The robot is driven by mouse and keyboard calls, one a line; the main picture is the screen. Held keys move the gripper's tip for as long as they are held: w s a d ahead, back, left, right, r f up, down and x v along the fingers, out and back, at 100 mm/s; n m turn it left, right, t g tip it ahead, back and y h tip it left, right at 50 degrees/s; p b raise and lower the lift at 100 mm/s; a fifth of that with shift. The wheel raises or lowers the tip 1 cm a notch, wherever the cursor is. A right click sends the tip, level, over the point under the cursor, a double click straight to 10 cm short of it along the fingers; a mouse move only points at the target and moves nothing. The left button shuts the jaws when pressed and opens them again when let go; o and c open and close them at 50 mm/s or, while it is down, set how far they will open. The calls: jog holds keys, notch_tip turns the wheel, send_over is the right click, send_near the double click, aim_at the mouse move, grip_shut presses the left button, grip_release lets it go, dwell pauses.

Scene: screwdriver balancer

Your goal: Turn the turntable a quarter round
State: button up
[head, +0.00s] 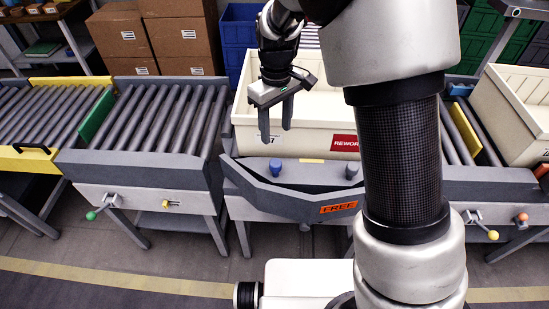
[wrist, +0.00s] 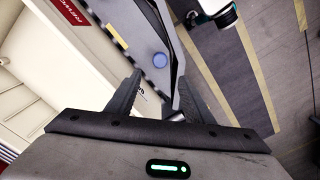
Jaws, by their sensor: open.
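The turntable (head: 262,190) is a dark grey angled deck in the middle of the head view, with an orange FREE label on its front. A cream crate (head: 250,122) with a red REWORK label stands on it or just behind its front edge. A blue peg (head: 276,167) rises at the deck's front left, and a dark peg (head: 352,171) at its right, partly hidden by my arm. My gripper (head: 276,136) is open and empty, pointing down above the blue peg and in front of the crate. In the wrist view the blue peg (wrist: 160,60) appears beyond and between the fingertips, apart from them.
A roller conveyor (head: 150,120) adjoins on the left, with a green plate (head: 97,116) at its side. Another conveyor with a cream crate (head: 515,110) is on the right. Levers with green (head: 91,215) and yellow (head: 493,235) knobs stick out in front. My arm hides the turntable's right part.

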aim_at(276, 162)
notch_tip(276, 162, down, 14)
jog(key=shift+r, duration=0.1)
dwell(0.4)
grip_shut()
